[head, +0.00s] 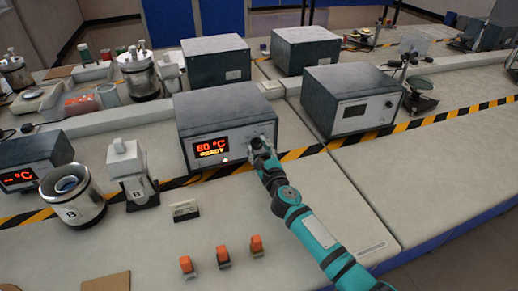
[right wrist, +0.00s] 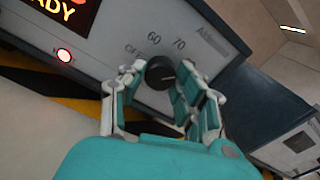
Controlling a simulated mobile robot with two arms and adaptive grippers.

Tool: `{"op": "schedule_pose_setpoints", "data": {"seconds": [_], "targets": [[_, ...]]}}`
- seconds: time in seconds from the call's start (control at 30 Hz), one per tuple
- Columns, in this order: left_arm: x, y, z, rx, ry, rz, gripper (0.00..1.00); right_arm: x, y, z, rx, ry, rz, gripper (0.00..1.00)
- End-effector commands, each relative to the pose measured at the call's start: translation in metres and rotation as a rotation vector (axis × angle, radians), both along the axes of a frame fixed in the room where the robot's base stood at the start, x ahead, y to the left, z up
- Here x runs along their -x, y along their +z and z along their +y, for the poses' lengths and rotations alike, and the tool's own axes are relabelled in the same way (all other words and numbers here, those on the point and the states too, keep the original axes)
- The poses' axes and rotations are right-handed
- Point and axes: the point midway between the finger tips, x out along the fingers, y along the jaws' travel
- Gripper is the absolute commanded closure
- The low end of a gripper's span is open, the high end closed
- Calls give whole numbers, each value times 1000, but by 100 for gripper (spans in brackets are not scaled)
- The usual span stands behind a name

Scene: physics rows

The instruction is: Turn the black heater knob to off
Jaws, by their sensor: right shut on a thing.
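The heater is a grey box (head: 196,121) whose lit display (head: 211,146) reads 60 °C with a second line below, partly legible as READY in the right wrist view. Its black knob (right wrist: 160,71) sits on the front panel under the printed marks OFF, 60 and 70. A short pale line shows on the knob; which mark it points to is unclear. My right gripper (head: 261,148) is at the right of the heater's front. In the right wrist view its fingers (right wrist: 155,85) are on both sides of the knob, shut on it. My left gripper is not in view.
Another grey box (head: 350,100) stands right. The bench right of my arm is mostly clear.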

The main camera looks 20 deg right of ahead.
Motion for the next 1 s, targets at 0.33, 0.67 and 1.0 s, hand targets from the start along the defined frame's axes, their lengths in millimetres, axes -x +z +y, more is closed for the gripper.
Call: {"op": "schedule_pose_setpoints", "data": {"seconds": [0.33,0.67,1.0], "targets": [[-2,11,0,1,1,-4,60,0,1,0,141,1,-3,100],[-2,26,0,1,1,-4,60,1,1,0,435,1,-12,100],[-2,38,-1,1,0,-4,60,1,0,0,759,2,-22,100]]}}
